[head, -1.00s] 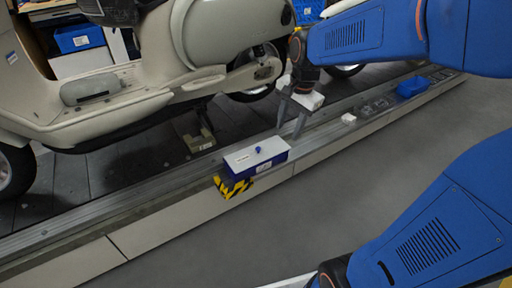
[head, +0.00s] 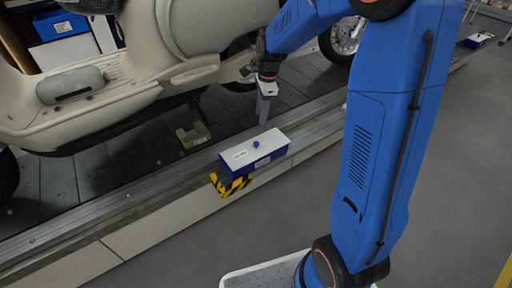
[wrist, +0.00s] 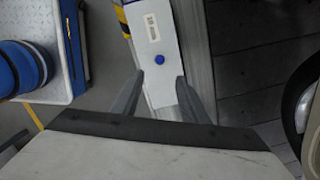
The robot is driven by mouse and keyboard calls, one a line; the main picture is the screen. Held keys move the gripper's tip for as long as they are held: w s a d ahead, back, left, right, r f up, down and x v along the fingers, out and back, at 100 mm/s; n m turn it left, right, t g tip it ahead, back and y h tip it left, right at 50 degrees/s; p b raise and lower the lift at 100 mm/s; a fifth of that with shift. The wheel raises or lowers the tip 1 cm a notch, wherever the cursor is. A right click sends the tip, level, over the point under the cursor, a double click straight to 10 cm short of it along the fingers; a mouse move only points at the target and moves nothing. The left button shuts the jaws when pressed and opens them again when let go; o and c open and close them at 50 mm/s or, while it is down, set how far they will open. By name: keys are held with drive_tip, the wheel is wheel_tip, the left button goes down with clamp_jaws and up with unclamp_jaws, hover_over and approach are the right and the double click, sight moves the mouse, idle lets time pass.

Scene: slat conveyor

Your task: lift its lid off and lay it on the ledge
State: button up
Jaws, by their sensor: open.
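A blue box with a white lid (head: 255,147) sits on the metal ledge (head: 110,207) of the conveyor edge. The lid has a small blue knob (head: 256,143) and a printed label. My gripper (head: 263,120) is above and just behind the box in the head view, pointing down, apart from the lid. In the wrist view the open fingers (wrist: 160,90) stand either side of the lid's near end, with the blue knob (wrist: 159,60) ahead between them.
A cream scooter (head: 110,80) stands on the dark slats behind the ledge. Yellow-black striped tape (head: 229,184) marks the ledge front below the box. Another blue box (head: 478,40) lies far right.

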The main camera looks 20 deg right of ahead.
sight(256, 142)
drive_tip(key=f, duration=0.4)
drive_tip(key=a+f, duration=0.1)
drive_tip(key=f, duration=0.8)
drive_tip(key=shift+a+f, duration=0.35)
drive_tip(key=shift+f, duration=0.05)
clamp_jaws()
